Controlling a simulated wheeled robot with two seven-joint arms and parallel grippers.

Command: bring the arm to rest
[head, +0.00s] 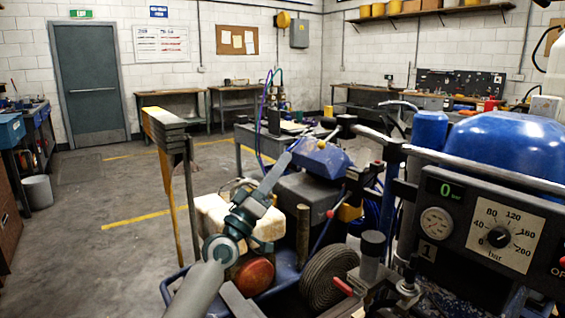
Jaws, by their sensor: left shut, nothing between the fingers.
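My left arm (240,225) reaches up from the bottom of the head view, and its slim gripper (296,145) points away from me toward the machine's blue housing (322,158). The gripper is shut with nothing in it. I cannot tell whether its tip touches the housing or is only in front of it. The line striper fills the right side, with a blue tank (500,140), a control panel (480,228) reading 0 and a metal handlebar (455,160). My right gripper is not in view.
A cream container (212,218) and a red round part (254,276) sit close around my left arm. A yellow-edged upright panel (163,135) stands to the left. The concrete floor (95,245) is open at left, with a grey bin (38,192) near the workbench.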

